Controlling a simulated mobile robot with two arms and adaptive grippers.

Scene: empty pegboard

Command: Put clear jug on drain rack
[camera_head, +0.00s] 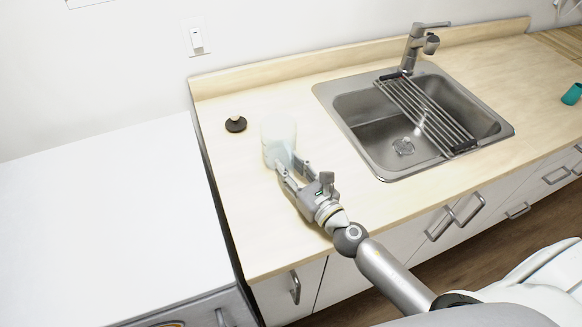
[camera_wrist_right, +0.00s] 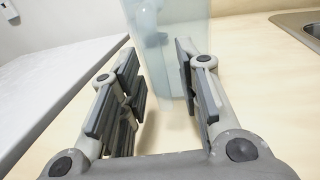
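The clear jug (camera_head: 278,138) stands upright on the wooden counter, left of the sink. It is pale and translucent, and it also shows in the right wrist view (camera_wrist_right: 165,55) just ahead of the fingers. My right gripper (camera_head: 292,171) is at the jug's near side, low by the counter. Its fingers (camera_wrist_right: 158,75) are apart, with a clear gap between them; I cannot tell whether either touches the jug. The drain rack (camera_head: 425,112), a row of dark metal bars, lies across the right part of the sink. My left gripper is not in view.
The steel sink (camera_head: 347,133) with its faucet (camera_head: 417,46) lies right of the jug. A dark round lid with a knob (camera_head: 236,124) is left of the jug. A teal cup (camera_head: 572,94) lies at the far right. A white surface (camera_head: 100,210) adjoins the counter's left.

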